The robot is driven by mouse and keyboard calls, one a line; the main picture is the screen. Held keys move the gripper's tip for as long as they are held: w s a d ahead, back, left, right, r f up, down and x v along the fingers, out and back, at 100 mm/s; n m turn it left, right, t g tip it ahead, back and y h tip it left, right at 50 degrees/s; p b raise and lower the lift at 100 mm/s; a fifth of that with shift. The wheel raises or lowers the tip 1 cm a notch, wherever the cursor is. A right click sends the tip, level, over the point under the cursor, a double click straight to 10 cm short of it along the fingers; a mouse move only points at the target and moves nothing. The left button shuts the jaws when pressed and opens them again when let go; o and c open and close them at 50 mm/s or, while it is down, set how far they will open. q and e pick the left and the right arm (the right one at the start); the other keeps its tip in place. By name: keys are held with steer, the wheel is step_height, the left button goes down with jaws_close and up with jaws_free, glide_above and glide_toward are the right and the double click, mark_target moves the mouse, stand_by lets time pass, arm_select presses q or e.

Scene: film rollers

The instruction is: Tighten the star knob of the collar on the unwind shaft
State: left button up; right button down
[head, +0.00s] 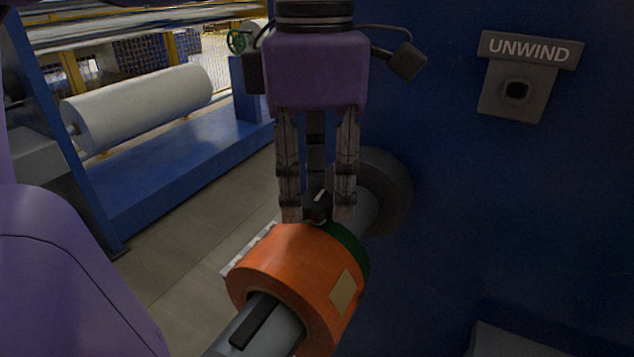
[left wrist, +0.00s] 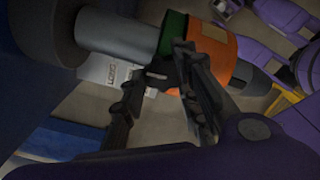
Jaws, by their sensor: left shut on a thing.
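The grey unwind shaft (head: 236,332) runs out from the blue machine wall and carries an orange sleeve-like body (head: 290,262) with a green ring (head: 352,250) on its wall side. I cannot tell whether the two are one piece. The black star knob (head: 318,207) stands on top near the green ring. My left gripper (head: 318,212) comes down from above, its two fingers on either side of the knob and shut on it. The fingers hide part of the knob. In the left wrist view the knob (left wrist: 160,76) lies between the fingers, beside the green ring (left wrist: 173,32). My right gripper is not in view.
The blue machine wall (head: 480,200) stands close on the right, with an UNWIND sign (head: 529,49) and a grey bracket (head: 516,92) on it. A round flange (head: 390,190) surrounds the shaft at the wall.

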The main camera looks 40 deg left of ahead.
mark_target(315, 196)
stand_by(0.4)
arm_select(q)
steer(key=o, duration=1)
steer(key=shift+o, duration=0.2)
step_height(315, 196, up, 12)
steer(key=shift+a, duration=0.1)
